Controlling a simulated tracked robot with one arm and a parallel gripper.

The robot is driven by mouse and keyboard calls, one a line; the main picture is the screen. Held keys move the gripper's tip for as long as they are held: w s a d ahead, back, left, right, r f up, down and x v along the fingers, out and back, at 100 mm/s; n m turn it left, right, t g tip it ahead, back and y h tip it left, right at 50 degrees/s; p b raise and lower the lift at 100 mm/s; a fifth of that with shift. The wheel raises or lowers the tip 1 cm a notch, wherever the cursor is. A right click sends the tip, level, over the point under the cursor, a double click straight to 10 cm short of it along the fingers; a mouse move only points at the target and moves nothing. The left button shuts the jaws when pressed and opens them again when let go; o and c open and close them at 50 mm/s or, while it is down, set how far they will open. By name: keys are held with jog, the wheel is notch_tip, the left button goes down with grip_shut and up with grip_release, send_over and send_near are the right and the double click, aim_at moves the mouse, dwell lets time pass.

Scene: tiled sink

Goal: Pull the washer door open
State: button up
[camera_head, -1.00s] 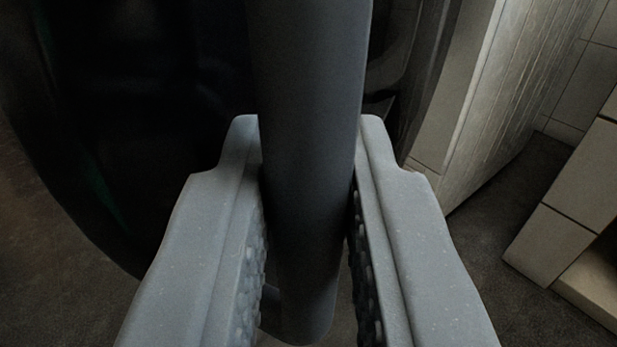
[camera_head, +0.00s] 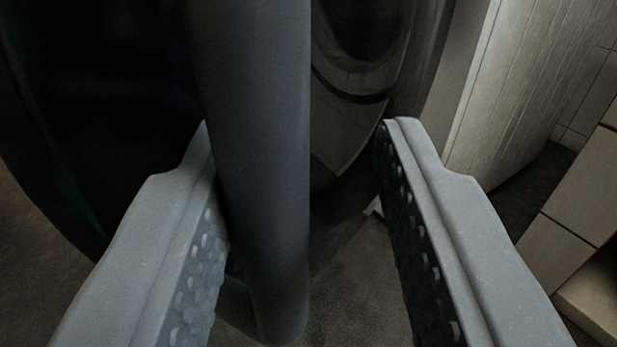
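The washer door (camera_head: 85,110) is a dark, glossy rounded panel at the left, standing ajar from the washer body. Its thick dark grey handle (camera_head: 262,150) runs from the top of the view down to the lower middle. My gripper (camera_head: 295,125) is open around the handle. The left finger lies against or very close to the handle's left side. The right finger is clear of it, with a wide gap. The washer opening (camera_head: 365,70), with a shiny curved rim, shows behind, between the handle and the right finger. The handle's upper end is out of view.
A light panelled cabinet side or wall (camera_head: 535,75) stands at the right behind the washer. A tiled ledge (camera_head: 575,220) is at the right edge. Dark floor (camera_head: 350,285) shows below and between them.

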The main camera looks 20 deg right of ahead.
jog(key=shift+w+a, duration=0.1)
jog(key=shift+a, duration=0.05)
jog(key=shift+s+a, duration=0.1)
jog(key=shift+s, duration=0.1)
jog(key=v, duration=1.3)
jog(key=shift+s, duration=0.3)
